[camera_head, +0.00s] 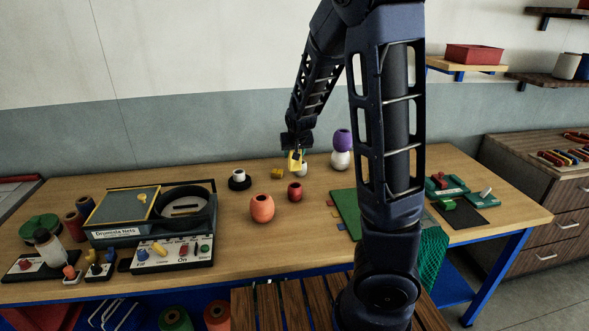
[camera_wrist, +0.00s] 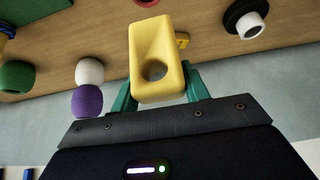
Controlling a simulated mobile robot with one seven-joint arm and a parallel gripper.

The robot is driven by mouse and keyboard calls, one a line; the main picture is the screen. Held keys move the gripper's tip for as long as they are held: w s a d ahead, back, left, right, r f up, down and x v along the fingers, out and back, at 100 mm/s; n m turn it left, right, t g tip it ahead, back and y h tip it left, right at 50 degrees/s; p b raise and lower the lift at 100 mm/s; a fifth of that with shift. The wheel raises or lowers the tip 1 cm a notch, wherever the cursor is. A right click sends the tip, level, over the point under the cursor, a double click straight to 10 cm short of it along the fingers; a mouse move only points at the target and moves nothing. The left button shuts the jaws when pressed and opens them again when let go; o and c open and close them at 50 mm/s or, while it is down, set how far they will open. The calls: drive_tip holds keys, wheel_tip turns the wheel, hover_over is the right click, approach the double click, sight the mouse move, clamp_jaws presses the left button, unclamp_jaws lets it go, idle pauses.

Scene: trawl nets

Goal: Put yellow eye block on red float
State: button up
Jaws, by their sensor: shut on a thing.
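My gripper (camera_head: 296,151) is shut on the yellow eye block (camera_head: 293,161) and holds it above the table. The wrist view shows the block (camera_wrist: 143,40), with a round hole through it, between my green fingers (camera_wrist: 159,82). The red float (camera_head: 295,192) is a small, rounded float standing on the table, below the block in the head view. In the wrist view a red edge (camera_wrist: 147,2) shows at the top, mostly cut off; it appears to be this float.
A larger orange float (camera_head: 262,208) stands in front and left of the red one. A black-and-white spool (camera_head: 239,180) is left. A purple float on a white one (camera_head: 342,141) stands right. A small yellow piece (camera_head: 277,171) lies behind. A control box (camera_head: 125,236) fills the left side.

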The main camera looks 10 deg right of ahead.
sight(295, 162)
drive_tip(key=shift+f, duration=1.65)
drive_tip(key=shift+f, duration=1.75)
drive_tip(key=shift+f, duration=0.15)
drive_tip(key=o, duration=1.1)
drive_tip(key=shift+c, duration=0.2)
drive_tip(key=shift+s+r, duration=0.3)
drive_tip(key=shift+r, duration=0.35)
drive_tip(key=shift+v, duration=1.9)
drive_tip(key=shift+v, duration=1.3)
